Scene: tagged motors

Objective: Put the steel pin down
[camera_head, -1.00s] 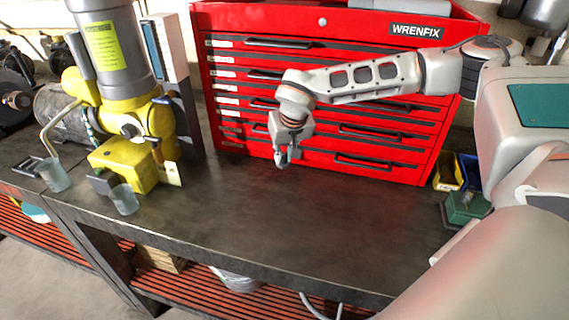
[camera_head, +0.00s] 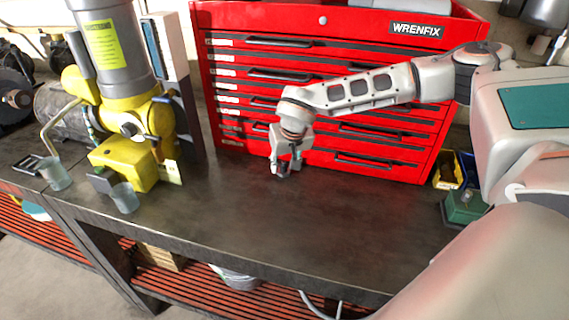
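My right gripper (camera_head: 284,172) is low over the dark workbench (camera_head: 270,215), in front of the red tool chest. Its fingers point down and are close to the bench top. The fingers are small and dark here, and I cannot tell whether they are open or shut. I cannot make out the steel pin, either between the fingers or on the bench. My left gripper is not in view.
The red tool chest (camera_head: 325,105) stands close behind the gripper. A yellow and grey machine (camera_head: 125,140) and two clear cups (camera_head: 124,197) are at the left. Yellow and green bins (camera_head: 465,205) are at the right. The middle and front bench is clear.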

